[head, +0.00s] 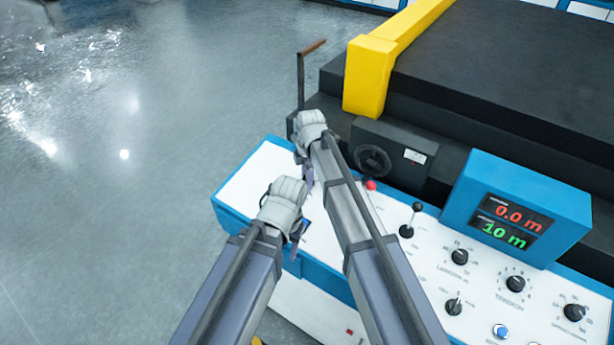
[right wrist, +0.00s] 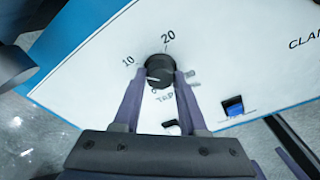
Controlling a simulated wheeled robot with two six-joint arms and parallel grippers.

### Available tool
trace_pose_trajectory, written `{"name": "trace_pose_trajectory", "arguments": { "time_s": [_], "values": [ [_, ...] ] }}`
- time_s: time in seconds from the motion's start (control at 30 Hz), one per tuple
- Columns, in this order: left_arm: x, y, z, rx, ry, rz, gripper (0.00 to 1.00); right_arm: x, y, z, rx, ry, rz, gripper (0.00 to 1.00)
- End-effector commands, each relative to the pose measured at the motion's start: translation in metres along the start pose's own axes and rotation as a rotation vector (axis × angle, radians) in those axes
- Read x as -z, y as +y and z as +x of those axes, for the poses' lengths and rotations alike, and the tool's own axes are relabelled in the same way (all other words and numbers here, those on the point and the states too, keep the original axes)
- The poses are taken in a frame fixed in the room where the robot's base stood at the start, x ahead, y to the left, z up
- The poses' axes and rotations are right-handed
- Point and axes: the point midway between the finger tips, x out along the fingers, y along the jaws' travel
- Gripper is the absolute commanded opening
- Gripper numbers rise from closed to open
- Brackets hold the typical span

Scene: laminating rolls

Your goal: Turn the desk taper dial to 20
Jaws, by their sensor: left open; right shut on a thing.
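The taper dial (right wrist: 159,69) is a round black knob on the white panel in the right wrist view. Printed marks 10 and 20 stand above it, with a partly hidden label below. A light pointer mark shows on its lower left; I cannot read its exact setting. My right gripper (right wrist: 159,82) is shut on the dial, one purple finger on each side. In the head view my right gripper (head: 307,178) is over the panel's far left part and the dial is hidden. My left gripper (head: 299,232) is open, lower and nearer, close to the panel's front edge.
A blue rocker switch (right wrist: 233,106) sits right of the dial. A red button (head: 371,185), a black lever (head: 408,222), several knobs and a display (head: 511,222) reading 0.0 m and 10 m are further right. A handwheel (head: 373,161) stands behind. Open floor lies left.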

Motion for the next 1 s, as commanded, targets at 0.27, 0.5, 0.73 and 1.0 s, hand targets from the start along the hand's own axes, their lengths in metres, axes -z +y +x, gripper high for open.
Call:
{"name": "trace_pose_trajectory", "arguments": {
  "time_s": [0.27,0.5,0.73,1.0],
  "values": [
    [0.0001,0.0001,0.0008,0.000,0.000,0.000,0.51,0.0000,-0.0013,0.0002,-0.021,0.000,0.147,0.00],
    [0.0001,0.0002,0.0019,0.000,0.000,0.000,0.51,0.0002,-0.0018,0.0003,-0.052,0.000,0.366,0.00],
    [0.0002,0.0003,0.0031,0.000,0.000,0.000,0.51,0.0005,-0.0022,0.0003,-0.083,0.000,0.582,0.00],
    [0.0003,0.0004,0.0045,0.000,0.000,0.000,0.51,0.0006,-0.0024,0.0004,-0.119,-0.001,0.837,0.00]
  ]
}}
